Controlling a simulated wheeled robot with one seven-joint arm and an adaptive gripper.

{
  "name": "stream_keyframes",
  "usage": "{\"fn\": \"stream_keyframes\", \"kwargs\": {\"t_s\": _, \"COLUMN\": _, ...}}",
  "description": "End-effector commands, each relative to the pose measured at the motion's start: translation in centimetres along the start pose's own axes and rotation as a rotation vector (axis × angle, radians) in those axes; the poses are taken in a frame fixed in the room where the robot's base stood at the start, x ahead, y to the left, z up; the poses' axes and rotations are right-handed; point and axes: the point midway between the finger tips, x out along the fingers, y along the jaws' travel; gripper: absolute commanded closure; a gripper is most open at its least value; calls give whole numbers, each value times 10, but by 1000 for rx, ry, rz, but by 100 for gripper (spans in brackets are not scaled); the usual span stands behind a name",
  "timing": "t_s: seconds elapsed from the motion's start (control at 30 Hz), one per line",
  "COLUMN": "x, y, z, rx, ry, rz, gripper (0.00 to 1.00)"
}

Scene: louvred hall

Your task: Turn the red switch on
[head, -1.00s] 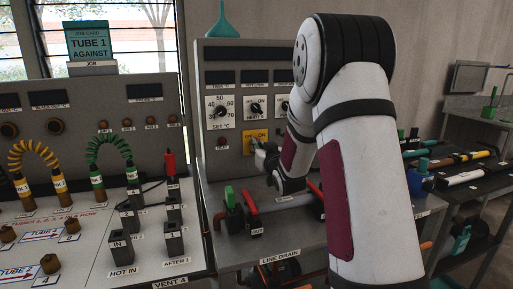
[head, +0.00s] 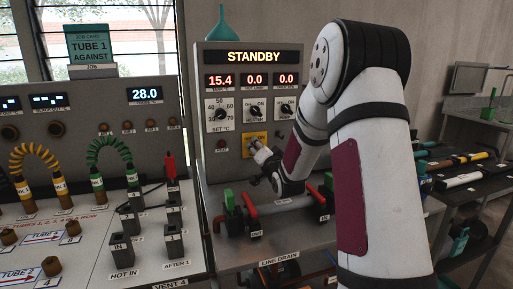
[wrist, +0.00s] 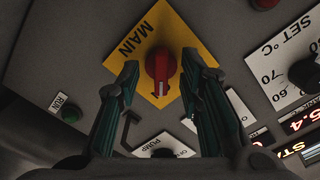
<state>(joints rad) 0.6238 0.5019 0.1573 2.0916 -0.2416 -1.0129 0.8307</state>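The red switch (wrist: 161,72) is a rotary knob on a yellow plate marked MAIN (wrist: 128,42). In the wrist view its pointed end is toward the bottom of the picture, away from the MAIN lettering. The yellow plate (head: 249,139) shows in the head view, where my gripper covers the knob. My gripper (wrist: 160,64) is open, one finger either side of the knob with a visible gap on both sides. My gripper (head: 256,145) is in front of the plate in the head view.
The panel's STANDBY display (head: 254,57) and three red readouts are lit. Dials (head: 254,110) are above the plate. A red-handled pipe (head: 250,205) lies low in front of the panel.

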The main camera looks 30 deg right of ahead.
Motion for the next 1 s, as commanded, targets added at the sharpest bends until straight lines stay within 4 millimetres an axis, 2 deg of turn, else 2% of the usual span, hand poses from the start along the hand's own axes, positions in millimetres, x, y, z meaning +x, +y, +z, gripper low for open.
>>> {"fn": "stream_keyframes", "kwargs": {"t_s": 0.27, "x": -2, "y": -1, "z": 0, "rx": -1, "ry": 1, "rz": -1, "gripper": 66}}
{"fn": "stream_keyframes", "kwargs": {"t_s": 0.7, "x": -37, "y": -1, "z": -1, "rx": -2, "ry": 2, "rz": -2, "gripper": 66}}
{"fn": "stream_keyframes", "kwargs": {"t_s": 1.0, "x": -40, "y": -1, "z": 0, "rx": -2, "ry": 1, "rz": -1, "gripper": 66}}
